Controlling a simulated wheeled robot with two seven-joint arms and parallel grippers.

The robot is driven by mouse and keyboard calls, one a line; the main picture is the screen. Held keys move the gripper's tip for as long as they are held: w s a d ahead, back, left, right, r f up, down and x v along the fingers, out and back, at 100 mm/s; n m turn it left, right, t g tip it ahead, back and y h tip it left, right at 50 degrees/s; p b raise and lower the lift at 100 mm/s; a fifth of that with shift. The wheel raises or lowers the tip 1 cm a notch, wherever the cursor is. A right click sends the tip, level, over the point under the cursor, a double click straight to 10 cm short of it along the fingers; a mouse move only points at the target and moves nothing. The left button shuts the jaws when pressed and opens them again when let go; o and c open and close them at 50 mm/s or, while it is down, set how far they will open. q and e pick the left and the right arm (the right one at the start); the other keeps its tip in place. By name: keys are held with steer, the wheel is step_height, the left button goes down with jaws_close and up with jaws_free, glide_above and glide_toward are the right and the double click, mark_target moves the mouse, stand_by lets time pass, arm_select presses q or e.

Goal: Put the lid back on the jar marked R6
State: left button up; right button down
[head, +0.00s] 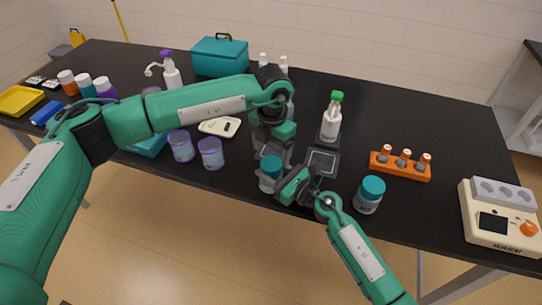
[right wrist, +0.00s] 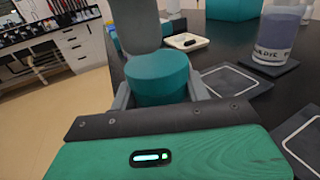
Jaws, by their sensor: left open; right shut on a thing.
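A jar with a teal lid (head: 270,165) stands near the table's front edge, at the middle of the head view. The lid is on top of the jar; I cannot tell if it is fully seated. My right gripper (head: 284,182) is shut on this jar from the right. In the right wrist view the teal lid (right wrist: 157,75) shows between its fingers, and the jar body is hidden. My left gripper (head: 271,148) is open just above the lid. A second teal-lidded jar (head: 368,193) stands to the right. I cannot read the mark on either jar.
A green-capped bottle (head: 331,120) stands on a dark pad behind, with an empty pad (head: 322,162) in front. An orange rack (head: 400,167) and a beige device (head: 495,220) are at right. Two purple-rimmed cups (head: 211,153) stand left, near a white tray (head: 219,127).

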mark_target(271, 164)
arm_select(q)
steer(key=shift+r, duration=0.15)
arm_select(e)
steer(key=shift+s+f, duration=0.1)
steer(key=shift+f, duration=0.3)
arm_select(q)
steer(key=shift+d+r+n, duration=0.1)
steer(key=shift+r+n, duration=1.55)
steer(key=shift+n, duration=0.35)
steer(key=shift+f, duration=4)
steer(key=shift+s, duration=0.1)
steer(key=shift+c, duration=0.2)
steer(key=c, duration=1)
